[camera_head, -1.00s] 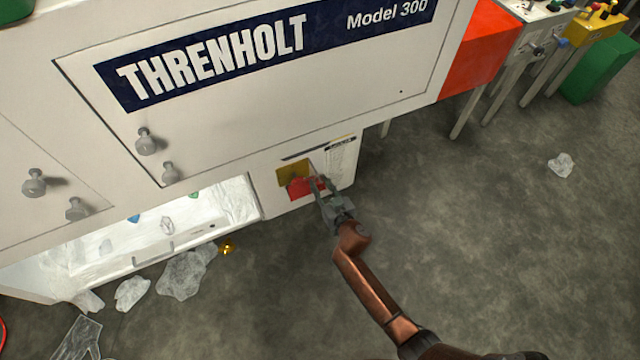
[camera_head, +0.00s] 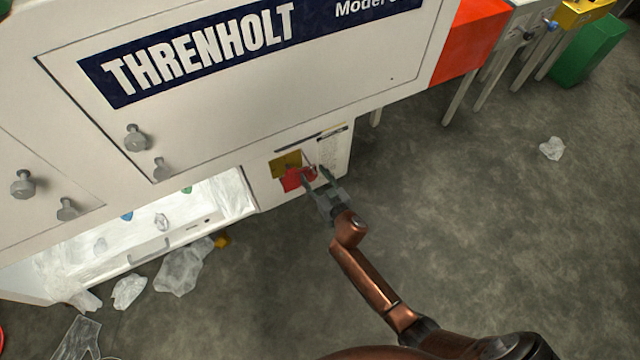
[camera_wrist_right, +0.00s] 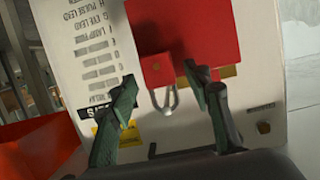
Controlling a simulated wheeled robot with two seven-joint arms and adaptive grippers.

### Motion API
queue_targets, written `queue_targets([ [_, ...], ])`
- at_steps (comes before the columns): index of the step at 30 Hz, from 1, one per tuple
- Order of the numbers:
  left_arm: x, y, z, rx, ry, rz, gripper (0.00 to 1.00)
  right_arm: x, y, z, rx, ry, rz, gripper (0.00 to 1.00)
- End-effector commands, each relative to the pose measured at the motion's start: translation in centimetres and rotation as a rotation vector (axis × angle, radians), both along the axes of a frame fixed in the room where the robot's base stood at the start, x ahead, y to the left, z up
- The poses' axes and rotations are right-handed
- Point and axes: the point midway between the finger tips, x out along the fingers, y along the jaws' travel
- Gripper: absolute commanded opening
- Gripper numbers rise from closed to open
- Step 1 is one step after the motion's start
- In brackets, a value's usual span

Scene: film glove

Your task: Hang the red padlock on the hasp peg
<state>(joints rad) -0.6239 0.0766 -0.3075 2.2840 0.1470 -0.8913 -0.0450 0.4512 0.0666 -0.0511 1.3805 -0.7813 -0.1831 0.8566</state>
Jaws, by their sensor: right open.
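My left gripper is not in view.
The white machine (camera_head: 230,95) overhangs the panel. An open lit compartment (camera_head: 140,228) is left of the panel, with crumpled clear film (camera_head: 180,270) on the floor below. A small yellow object (camera_head: 222,240) lies nearby. The floor at right is mostly clear.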

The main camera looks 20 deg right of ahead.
Motion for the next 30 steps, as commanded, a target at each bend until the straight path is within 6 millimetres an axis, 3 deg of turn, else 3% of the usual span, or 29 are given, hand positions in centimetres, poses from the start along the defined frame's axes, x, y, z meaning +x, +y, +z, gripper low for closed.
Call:
queue_targets([
  [15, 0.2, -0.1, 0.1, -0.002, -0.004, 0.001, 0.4, -9.2, -0.2, 2.4, 0.0, 0.001, 0.001, 0.45],
  [30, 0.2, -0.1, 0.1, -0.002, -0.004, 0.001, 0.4, -11.2, -0.4, 2.5, 0.001, 0.01, -0.002, 0.45],
])
